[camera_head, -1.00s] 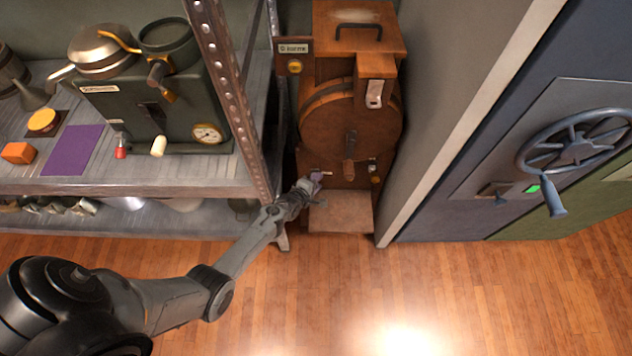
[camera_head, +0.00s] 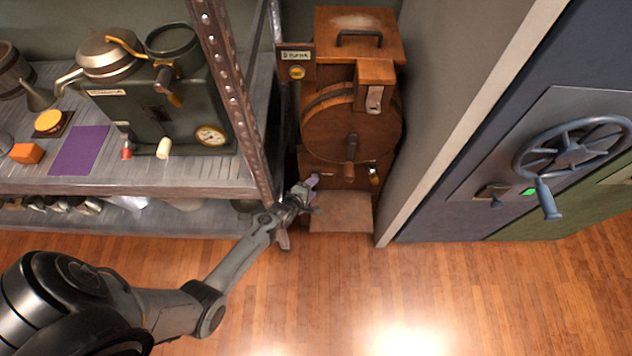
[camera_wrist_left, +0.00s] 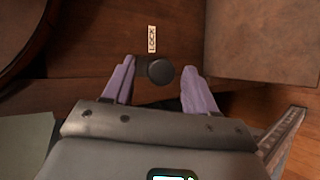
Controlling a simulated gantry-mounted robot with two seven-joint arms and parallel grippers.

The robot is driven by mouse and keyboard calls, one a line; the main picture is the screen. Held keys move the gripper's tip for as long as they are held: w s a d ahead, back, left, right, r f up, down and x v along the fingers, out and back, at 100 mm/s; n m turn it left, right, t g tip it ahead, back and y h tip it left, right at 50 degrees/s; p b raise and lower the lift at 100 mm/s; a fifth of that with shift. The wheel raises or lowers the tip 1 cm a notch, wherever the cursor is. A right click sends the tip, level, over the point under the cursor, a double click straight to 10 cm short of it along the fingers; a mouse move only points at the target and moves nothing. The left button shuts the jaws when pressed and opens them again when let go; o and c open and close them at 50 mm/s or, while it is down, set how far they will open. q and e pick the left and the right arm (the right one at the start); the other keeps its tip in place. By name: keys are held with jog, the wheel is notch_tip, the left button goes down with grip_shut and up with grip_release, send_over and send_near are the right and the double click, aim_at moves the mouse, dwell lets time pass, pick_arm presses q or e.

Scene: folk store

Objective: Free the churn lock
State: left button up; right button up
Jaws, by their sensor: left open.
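In the left wrist view a dark round knob (camera_wrist_left: 157,72) sits on the churn's wooden base beside a small "LOCK" label (camera_wrist_left: 152,39). My left gripper (camera_head: 313,183) is low at the churn's front left. In the left wrist view its two purple fingers (camera_wrist_left: 158,88) are open, one on each side of the knob, with gaps showing. My right gripper is not in view.
The metal shelf (camera_head: 130,188) with a dark green machine (camera_head: 165,115) stands left of the churn, its post close to my left arm. A blue door with a handwheel (camera_head: 572,150) is at the right. The wooden floor (camera_head: 400,300) in front is clear.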

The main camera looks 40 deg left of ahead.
pick_arm(q)
jog(key=p+v, duration=0.2)
jog(key=v, duration=0.4)
jog(key=shift+s+r, duration=0.15)
dwell(0.6)
jog(key=s+d+r+m+g+h, duration=0.1)
jog(key=s+d+r+m+g, duration=0.4)
jog(key=s+r+m, duration=0.55)
jog(key=s+d+r+m+g, duration=0.3)
jog(key=s+d+r+m, duration=0.4)
jog(key=s+r+m, duration=0.4)
notch_tip(320, 180, up, 38)
jog(key=m+p, duration=0.1)
jog(key=p, duration=3.6)
jog(key=shift+w+g+p, duration=0.3)
jog(key=shift+p, duration=0.1)
jog(key=shift+f, duration=0.15)
